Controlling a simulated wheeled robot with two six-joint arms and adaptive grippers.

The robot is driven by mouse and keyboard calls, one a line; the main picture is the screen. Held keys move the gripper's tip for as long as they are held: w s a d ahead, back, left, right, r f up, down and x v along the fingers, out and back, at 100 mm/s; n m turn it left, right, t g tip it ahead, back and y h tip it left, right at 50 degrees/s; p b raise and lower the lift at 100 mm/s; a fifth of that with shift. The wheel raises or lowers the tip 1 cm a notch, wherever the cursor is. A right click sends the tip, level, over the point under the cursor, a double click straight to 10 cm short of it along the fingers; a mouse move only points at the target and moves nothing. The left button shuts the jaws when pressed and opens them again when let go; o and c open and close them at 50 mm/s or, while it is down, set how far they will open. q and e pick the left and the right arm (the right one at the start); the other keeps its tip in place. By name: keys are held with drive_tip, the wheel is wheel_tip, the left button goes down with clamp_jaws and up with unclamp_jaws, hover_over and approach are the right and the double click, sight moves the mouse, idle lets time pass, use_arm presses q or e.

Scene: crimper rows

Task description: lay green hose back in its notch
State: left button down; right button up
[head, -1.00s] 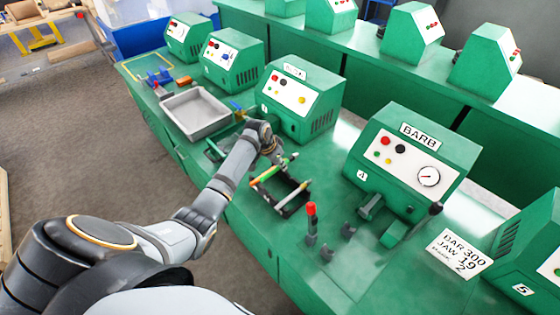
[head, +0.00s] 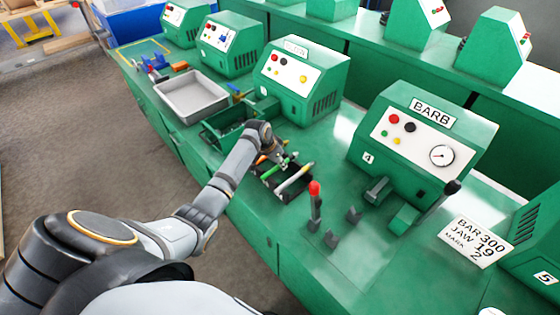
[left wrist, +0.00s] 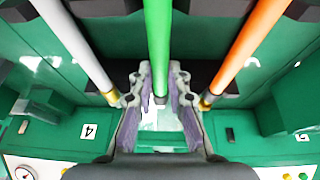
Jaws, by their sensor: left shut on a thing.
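My left gripper (head: 280,160) is over the black hose rack (head: 268,183) on the green bench. It is shut on the green hose (left wrist: 157,35), which runs lengthwise between its fingers (left wrist: 160,80) in the left wrist view. A white hose (left wrist: 75,45) lies to the left of it and an orange hose (left wrist: 247,50) to the right, both with brass ends. The green hose looks nearer the camera than these two. I cannot tell whether it touches its notch. In the head view the green hose (head: 287,162) is partly hidden by the gripper. My right gripper is not in view.
The BARB machine (head: 425,135) stands right of the rack. A red-topped lever (head: 314,205) and dark bench posts stand in front of it. A grey tray (head: 192,98) lies farther left. The bench front right of the rack is partly clear.

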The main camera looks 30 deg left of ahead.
use_arm(q)
drive_tip(key=c, duration=1.2)
unclamp_jaws()
drive_tip(key=v, duration=1.2)
